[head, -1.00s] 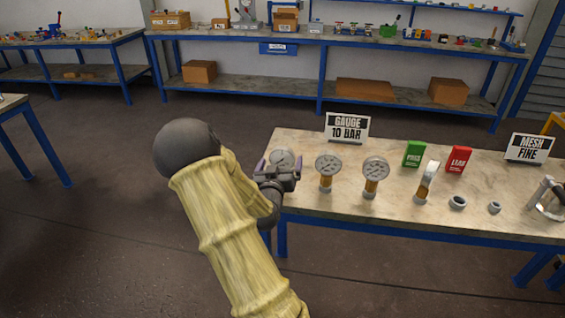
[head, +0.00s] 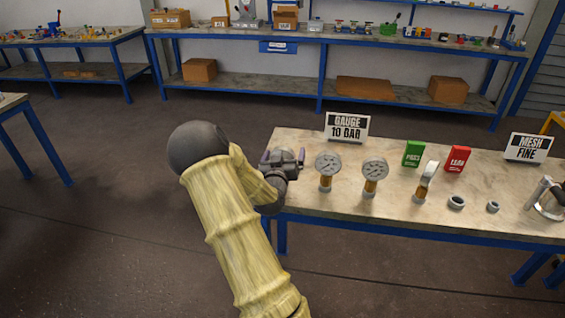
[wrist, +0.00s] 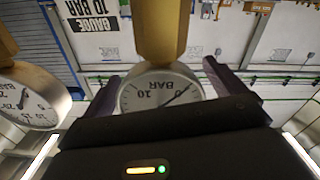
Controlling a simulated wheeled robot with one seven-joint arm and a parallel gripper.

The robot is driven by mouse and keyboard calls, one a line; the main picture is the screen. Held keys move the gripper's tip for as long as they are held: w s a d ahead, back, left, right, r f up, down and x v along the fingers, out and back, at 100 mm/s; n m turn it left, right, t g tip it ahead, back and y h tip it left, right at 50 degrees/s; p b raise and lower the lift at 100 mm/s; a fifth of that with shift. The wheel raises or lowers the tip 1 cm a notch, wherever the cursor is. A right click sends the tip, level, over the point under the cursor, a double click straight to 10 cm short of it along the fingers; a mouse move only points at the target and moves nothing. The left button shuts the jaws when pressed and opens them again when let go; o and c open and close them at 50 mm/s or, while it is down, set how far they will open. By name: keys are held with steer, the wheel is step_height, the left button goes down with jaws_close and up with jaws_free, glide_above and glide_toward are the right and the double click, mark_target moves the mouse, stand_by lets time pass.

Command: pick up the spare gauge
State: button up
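A round-dial gauge marked 10 BAR (wrist: 158,92) on a brass stem shows upside down in the wrist view, between the fingers of my gripper (wrist: 162,74). The lower part of its dial is hidden behind the gripper body. In the head view my gripper (head: 283,157) is at the bench's left end and hides this gauge. The fingers are spread to either side of it; contact is not clear. Two similar gauges stand upright to the right, a near one (head: 327,163) and a farther one (head: 375,169). No mark tells which is the spare.
The sign GAUGE 10 BAR (head: 347,127) stands behind the gauges.

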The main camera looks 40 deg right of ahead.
steer(key=c, duration=1.1)
step_height(320, 180, up, 10)
steer(key=shift+r, duration=0.1)
